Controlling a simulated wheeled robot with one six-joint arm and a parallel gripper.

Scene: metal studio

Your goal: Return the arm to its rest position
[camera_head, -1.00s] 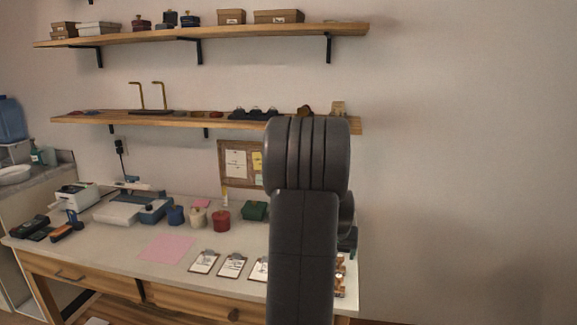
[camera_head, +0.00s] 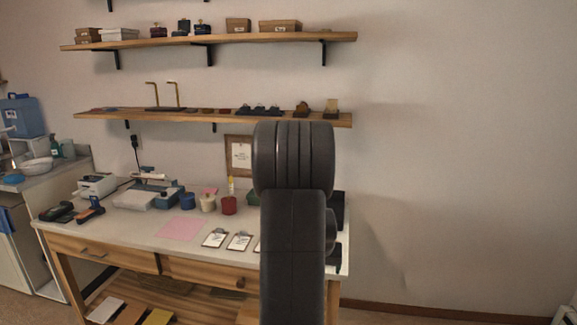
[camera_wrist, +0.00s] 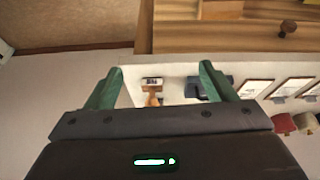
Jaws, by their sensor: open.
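My arm stands upright in the head view, a dark column in front of the right part of the workbench (camera_head: 140,228). My gripper is hidden behind it there. In the wrist view my gripper (camera_wrist: 160,88) shows two green fingers spread wide apart, with nothing held between them. Beyond the fingers, the bench top's edge, a small brown wooden item (camera_wrist: 152,92) and a dark item (camera_wrist: 205,86) show at a distance.
The bench holds a pink sheet (camera_head: 182,229), clipboards (camera_head: 239,241), a red pot (camera_head: 229,205) and several small tools. Two wooden shelves (camera_head: 200,40) hang above it. A sink counter (camera_head: 62,165) stands at left.

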